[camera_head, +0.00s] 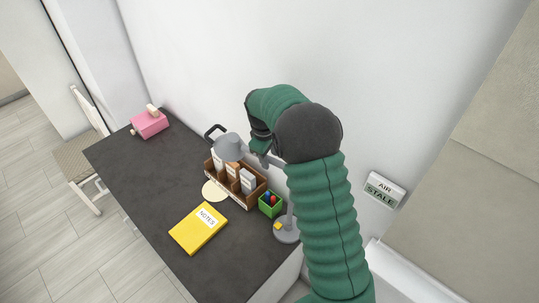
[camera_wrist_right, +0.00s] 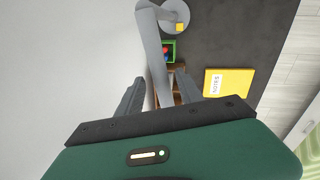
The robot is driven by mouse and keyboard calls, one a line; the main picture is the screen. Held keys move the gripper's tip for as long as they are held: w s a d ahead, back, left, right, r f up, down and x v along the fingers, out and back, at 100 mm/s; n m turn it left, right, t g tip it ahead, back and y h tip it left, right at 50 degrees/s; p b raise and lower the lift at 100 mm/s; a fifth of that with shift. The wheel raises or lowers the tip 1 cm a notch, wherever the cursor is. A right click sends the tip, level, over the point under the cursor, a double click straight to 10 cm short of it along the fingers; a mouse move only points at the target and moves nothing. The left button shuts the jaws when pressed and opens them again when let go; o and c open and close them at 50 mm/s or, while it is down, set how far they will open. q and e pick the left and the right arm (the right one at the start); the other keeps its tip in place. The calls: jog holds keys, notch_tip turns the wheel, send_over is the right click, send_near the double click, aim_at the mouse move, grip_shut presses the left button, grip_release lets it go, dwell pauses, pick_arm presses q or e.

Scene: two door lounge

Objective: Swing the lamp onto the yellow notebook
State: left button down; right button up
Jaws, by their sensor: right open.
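The grey desk lamp has its round base (camera_head: 286,232) at the near right of the desk, with a yellow button on it. Its grey head (camera_head: 229,146), with a black loop handle (camera_head: 213,131), is over the wooden organizer, away from the notebook. The yellow notebook (camera_head: 192,235), labelled NOTES, lies flat on the desk; it also shows in the right wrist view (camera_wrist_right: 236,88). My right gripper (camera_head: 264,158) is open near the lamp's arm. In the right wrist view the grey lamp arm (camera_wrist_right: 153,50) appears between the open fingers (camera_wrist_right: 158,95); contact is unclear. My left gripper is out of view.
A wooden organizer (camera_head: 238,195) with cartons and a green box (camera_head: 270,205) stand along the wall. A pale round patch (camera_head: 214,192) lies between organizer and notebook. A pink box (camera_head: 150,124) is at the far end. The desk's left part (camera_head: 150,180) is clear.

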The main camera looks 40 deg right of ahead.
jog(key=shift+a+r, duration=0.1)
jog(key=shift+a, duration=0.15)
jog(key=c, duration=0.5)
grip_shut()
jog(key=shift+d, duration=0.1)
jog(key=shift+s, duration=0.1)
dwell(0.4)
